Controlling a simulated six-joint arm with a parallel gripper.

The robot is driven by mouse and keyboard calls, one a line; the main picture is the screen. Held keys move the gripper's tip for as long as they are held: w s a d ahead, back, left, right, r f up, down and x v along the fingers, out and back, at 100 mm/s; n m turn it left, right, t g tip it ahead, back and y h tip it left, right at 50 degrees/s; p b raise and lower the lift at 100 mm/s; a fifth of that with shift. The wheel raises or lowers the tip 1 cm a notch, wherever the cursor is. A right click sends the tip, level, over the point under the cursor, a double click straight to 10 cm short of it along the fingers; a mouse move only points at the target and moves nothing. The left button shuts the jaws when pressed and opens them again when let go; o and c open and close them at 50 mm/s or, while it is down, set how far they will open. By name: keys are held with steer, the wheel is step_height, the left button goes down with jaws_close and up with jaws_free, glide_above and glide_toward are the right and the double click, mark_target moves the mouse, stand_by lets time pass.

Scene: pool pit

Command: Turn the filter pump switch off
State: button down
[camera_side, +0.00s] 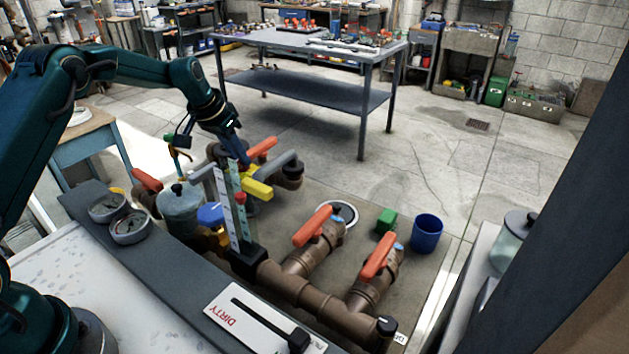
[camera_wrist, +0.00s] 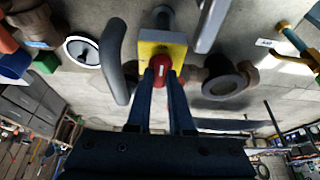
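The switch is a yellow box with a red lever. The yellow box (camera_side: 257,189) stands among the brown pipes in the side view, beneath my gripper (camera_side: 243,160). In the wrist view the yellow box (camera_wrist: 162,44) is straight ahead, with the red lever (camera_wrist: 158,68) on its near face. The two blue fingers of my gripper (camera_wrist: 161,84) reach to the lever, one on each side. The gap between them is narrow and the lever's lower part lies in it. I cannot tell whether the fingers press on the lever.
Grey curved pipes flank the box; one (camera_wrist: 113,62) is close to the left finger. A clear flow gauge (camera_side: 238,205) stands in front of the box. Orange-handled valves (camera_side: 313,227) and a blue bucket (camera_side: 426,233) are to the right.

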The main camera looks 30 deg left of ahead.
steer(key=shift+n, duration=0.4)
steer(key=n+y, duration=0.1)
steer(key=n, duration=0.1)
steer(key=n+y, duration=0.1)
steer(key=n, duration=0.1)
steer(key=shift+d+n+g, duration=0.15)
steer(key=shift+n+g, duration=0.15)
steer(key=shift+n, duration=0.1)
steer(key=n+y, duration=0.1)
steer(key=n, duration=0.2)
steer(key=n+g+y, duration=0.1)
steer(key=n, duration=0.2)
steer(key=shift+w+d+g, duration=0.1)
steer(key=shift+w+g, duration=0.05)
steer(key=shift+g, duration=0.15)
steer(key=shift+n, duration=0.3)
steer(key=c, duration=0.8)
jaws_free()
